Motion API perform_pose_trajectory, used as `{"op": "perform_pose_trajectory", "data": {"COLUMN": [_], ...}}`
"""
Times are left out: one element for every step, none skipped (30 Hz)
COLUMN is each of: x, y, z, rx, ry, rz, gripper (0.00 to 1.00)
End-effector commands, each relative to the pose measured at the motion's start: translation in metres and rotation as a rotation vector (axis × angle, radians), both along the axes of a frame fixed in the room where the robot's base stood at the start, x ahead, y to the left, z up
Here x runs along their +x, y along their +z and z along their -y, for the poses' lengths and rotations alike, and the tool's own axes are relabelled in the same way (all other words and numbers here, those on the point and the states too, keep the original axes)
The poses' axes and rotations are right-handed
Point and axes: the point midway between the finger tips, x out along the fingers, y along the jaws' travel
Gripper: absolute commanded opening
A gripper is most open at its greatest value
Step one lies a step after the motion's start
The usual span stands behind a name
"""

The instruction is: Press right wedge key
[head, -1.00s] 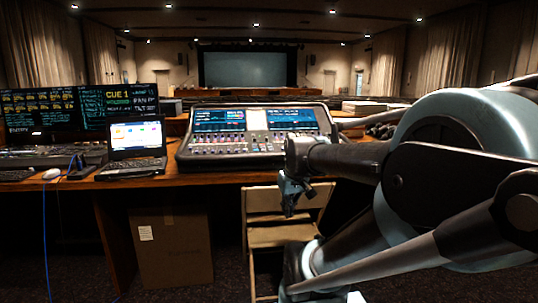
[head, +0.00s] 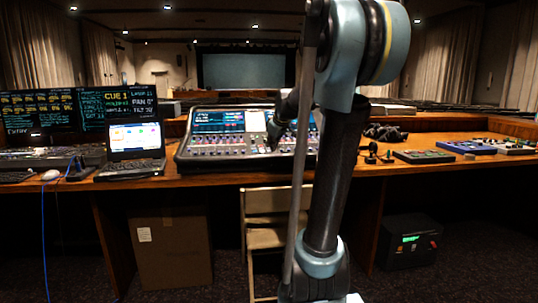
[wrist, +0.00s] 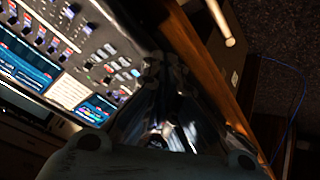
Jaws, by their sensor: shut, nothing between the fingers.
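The mixing console (head: 225,150) stands on the wooden desk, with lit screens along its top and rows of keys and faders below. No key can be made out as the right wedge key at this size. My gripper (head: 273,138) shows in front of the console's right half, partly hidden behind my own arm. In the wrist view my gripper (wrist: 164,62) is shut and empty, its tips by the console's edge. The console's keys and screens (wrist: 70,90) lie to the left of the tips. I cannot tell whether the tips touch anything.
A laptop (head: 135,138) and monitors (head: 40,112) stand left of the console. Small control boxes (head: 424,156) lie on the desk at right. A chair (head: 262,204) and a cardboard box (head: 172,245) are below the desk front.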

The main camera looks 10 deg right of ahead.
Motion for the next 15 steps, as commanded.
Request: {"op": "perform_pose_trajectory", "data": {"x": [0.016,0.025,0.037,0.047,0.056,0.068,0.077,0.086,0.097,0.106,0.114,0.124,0.131,0.138,0.146], "y": [0.006,0.009,0.013,0.016,0.019,0.023,0.026,0.029,0.032,0.035,0.037,0.040,0.042,0.043,0.045], "z": [0.001,0.001,0.002,0.002,0.003,0.003,0.004,0.005,0.005,0.006,0.007,0.008,0.008,0.009,0.010], "rx": [-0.010,-0.019,-0.028,-0.036,-0.043,-0.053,-0.063,-0.071,-0.081,-0.090,-0.098,-0.109,-0.116,-0.124,-0.133], "ry": [0.016,0.026,0.039,0.050,0.059,0.072,0.082,0.091,0.103,0.112,0.120,0.130,0.137,0.143,0.151], "rz": [0.019,0.033,0.048,0.061,0.074,0.091,0.104,0.116,0.132,0.145,0.156,0.171,0.181,0.190,0.201], "gripper": [0.00,0.00,0.00,0.00,0.00,0.00,0.00,0.00,0.00,0.00,0.00,0.00,0.00,0.00,0.00]}}
